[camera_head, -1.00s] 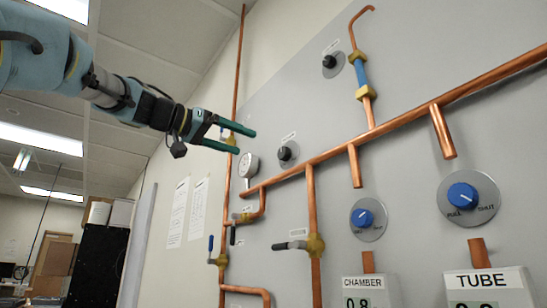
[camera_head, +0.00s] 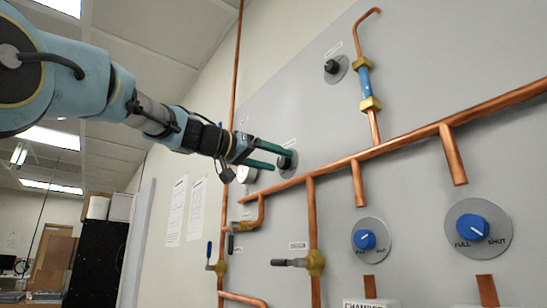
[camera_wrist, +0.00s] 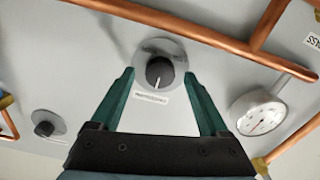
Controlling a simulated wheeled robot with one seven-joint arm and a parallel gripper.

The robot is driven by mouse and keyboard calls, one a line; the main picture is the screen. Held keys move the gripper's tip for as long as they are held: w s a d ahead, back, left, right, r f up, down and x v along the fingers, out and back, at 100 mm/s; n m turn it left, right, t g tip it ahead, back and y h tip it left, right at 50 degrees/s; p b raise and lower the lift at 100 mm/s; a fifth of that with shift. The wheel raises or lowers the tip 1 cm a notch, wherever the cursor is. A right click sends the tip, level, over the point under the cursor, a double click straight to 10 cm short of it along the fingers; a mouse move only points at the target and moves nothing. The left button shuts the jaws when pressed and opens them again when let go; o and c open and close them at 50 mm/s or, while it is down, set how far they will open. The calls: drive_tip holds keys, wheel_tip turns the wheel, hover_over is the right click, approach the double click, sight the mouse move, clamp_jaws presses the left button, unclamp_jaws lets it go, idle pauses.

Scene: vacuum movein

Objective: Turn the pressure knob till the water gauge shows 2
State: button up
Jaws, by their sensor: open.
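My gripper (camera_head: 281,158) is open and level with the black knob (camera_head: 288,160) on the grey panel. In the wrist view my gripper's green fingers (camera_wrist: 160,78) point at the same knob (camera_wrist: 159,71), with one tip on each side of it. The knob has a white pointer line, a round grey plate and a small label, upside down in this view. Whether the fingers touch the knob cannot be told. The round white water gauge (camera_wrist: 262,118) is to the right in the wrist view; its reading is too small to tell. In the head view the gauge (camera_head: 246,175) is partly hidden behind my gripper.
A copper pipe (camera_head: 408,145) runs across the panel just below the knob. Another black knob (camera_head: 332,66) is higher up, beside a blue tube (camera_head: 364,80). Blue dials (camera_head: 365,240) and valve levers (camera_head: 290,262) are lower down.

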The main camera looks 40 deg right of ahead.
clamp_jaws()
idle(0.5)
drive_tip(key=shift+f+n+b, duration=0.1)
drive_tip(key=shift+n+b, duration=0.65)
drive_tip(key=shift+n, duration=0.25)
drive_tip(key=n+b, duration=0.1)
drive_tip(key=n, duration=0.3)
drive_tip(key=shift+n, duration=0.3)
drive_tip(key=n, duration=0.3)
drive_tip(key=shift+b, duration=0.3)
drive_tip(key=shift+n, duration=1.8)
